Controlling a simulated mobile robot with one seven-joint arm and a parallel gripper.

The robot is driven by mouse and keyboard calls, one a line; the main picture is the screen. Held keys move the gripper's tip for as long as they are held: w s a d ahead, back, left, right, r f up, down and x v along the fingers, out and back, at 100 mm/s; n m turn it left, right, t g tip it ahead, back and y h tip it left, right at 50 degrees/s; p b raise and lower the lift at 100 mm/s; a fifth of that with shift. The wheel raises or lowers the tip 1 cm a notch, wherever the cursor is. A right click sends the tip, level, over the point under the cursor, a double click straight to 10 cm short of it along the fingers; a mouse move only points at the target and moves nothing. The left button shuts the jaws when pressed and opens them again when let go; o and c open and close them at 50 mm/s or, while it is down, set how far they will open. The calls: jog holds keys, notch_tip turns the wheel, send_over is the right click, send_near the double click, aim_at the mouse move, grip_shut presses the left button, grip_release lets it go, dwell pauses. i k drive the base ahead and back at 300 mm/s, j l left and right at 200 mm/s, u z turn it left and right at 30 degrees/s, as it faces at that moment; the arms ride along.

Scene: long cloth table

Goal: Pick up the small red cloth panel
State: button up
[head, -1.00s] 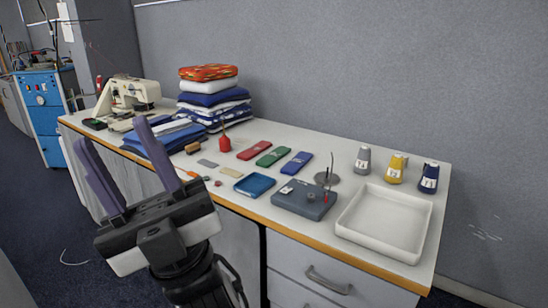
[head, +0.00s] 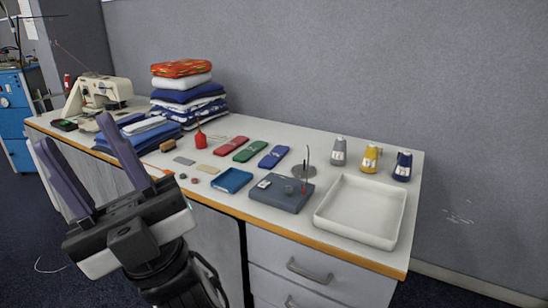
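The small red cloth panel (head: 231,146) lies flat on the long table (head: 330,160), first on the left in a row with a green and a blue piece. A small pale mark shows on it. My gripper (head: 73,133) is at the left front, with its two purple-grey fingers spread wide and nothing between them. It is in front of the table's edge, well to the left of the red panel and apart from it.
A fabric stack (head: 188,87) stands behind left.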

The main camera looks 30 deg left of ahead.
aim_at(239, 142)
jog(key=i+j, duration=0.1)
jog(key=j, duration=0.45)
jog(key=i+j, duration=0.1)
jog(key=j, duration=0.4)
jog(key=i+j, duration=0.1)
jog(key=j, duration=0.45)
jog(key=i+j, duration=0.15)
jog(key=j, duration=0.35)
jog(key=i+j, duration=0.1)
jog(key=j, duration=0.45)
jog(key=i+j, duration=0.1)
jog(key=j, duration=0.45)
jog(key=i+j, duration=0.1)
jog(key=j, duration=0.4)
jog(key=i, duration=0.5)
